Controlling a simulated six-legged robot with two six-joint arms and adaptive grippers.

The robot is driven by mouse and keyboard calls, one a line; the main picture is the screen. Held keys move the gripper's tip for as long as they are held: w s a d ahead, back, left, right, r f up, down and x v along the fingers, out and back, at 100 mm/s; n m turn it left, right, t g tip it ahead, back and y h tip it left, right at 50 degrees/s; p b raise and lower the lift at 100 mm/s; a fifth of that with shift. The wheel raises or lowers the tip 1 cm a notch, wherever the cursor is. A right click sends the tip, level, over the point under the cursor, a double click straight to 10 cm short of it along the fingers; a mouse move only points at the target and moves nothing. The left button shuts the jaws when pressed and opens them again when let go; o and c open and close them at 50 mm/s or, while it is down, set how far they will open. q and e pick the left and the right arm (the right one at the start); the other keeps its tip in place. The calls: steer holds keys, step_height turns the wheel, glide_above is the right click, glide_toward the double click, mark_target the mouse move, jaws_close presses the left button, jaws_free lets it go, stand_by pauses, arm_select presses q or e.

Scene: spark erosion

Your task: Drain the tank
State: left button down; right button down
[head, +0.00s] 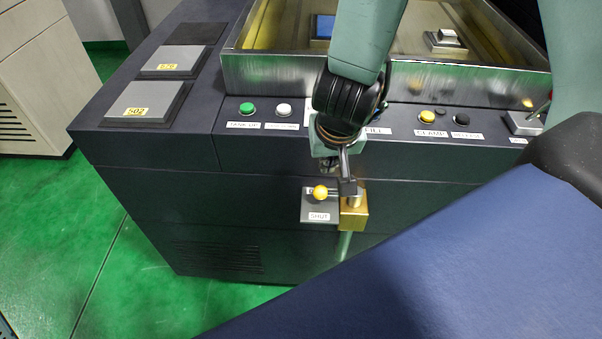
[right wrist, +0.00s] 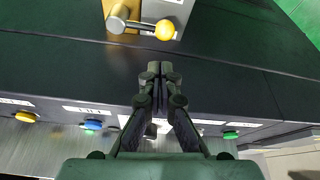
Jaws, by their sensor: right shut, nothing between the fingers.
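The tank (head: 290,75) is a metal-walled basin on top of the dark machine, with a yellowish inside. I cannot tell its liquid level. A brass valve (head: 354,214) sits on the machine's front below it. Its lever ends in a yellow knob (head: 320,192) and points left across a grey plate marked SHUT at its lower edge. An upper label is partly hidden by the knob. In the right wrist view the knob (right wrist: 165,30) is beyond the fingertips. My right gripper (head: 337,168) is shut and empty, just above the valve, apparently apart from the knob. It also shows in the right wrist view (right wrist: 160,72). My left gripper is not in view.
A green button (head: 247,108), a white button (head: 283,110), a yellow button (head: 427,117) and a black button (head: 461,118) line the panel. My right arm hides the panel's middle; a blue button (right wrist: 92,125) shows in the wrist view. Labelled pads (head: 145,102) lie at left.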

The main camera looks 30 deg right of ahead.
steer(key=b, duration=0.4)
glide_toward(321, 176)
step_height(321, 176, down, 3)
steer(key=shift+s+d+f, duration=0.1)
steer(key=shift+s+f, duration=0.05)
steer(key=shift+f, duration=0.05)
steer(key=x, duration=0.1)
steer(key=b+x, duration=0.1)
steer(key=x, duration=0.1)
steer(key=shift+w+a+r, duration=0.1)
steer(key=shift+w+a, duration=0.15)
steer(key=shift+a, duration=0.15)
steer(key=shift+d+f, duration=0.3)
steer(key=shift+f, duration=0.05)
steer(key=shift+a+r, duration=0.1)
steer(key=shift+a, duration=0.05)
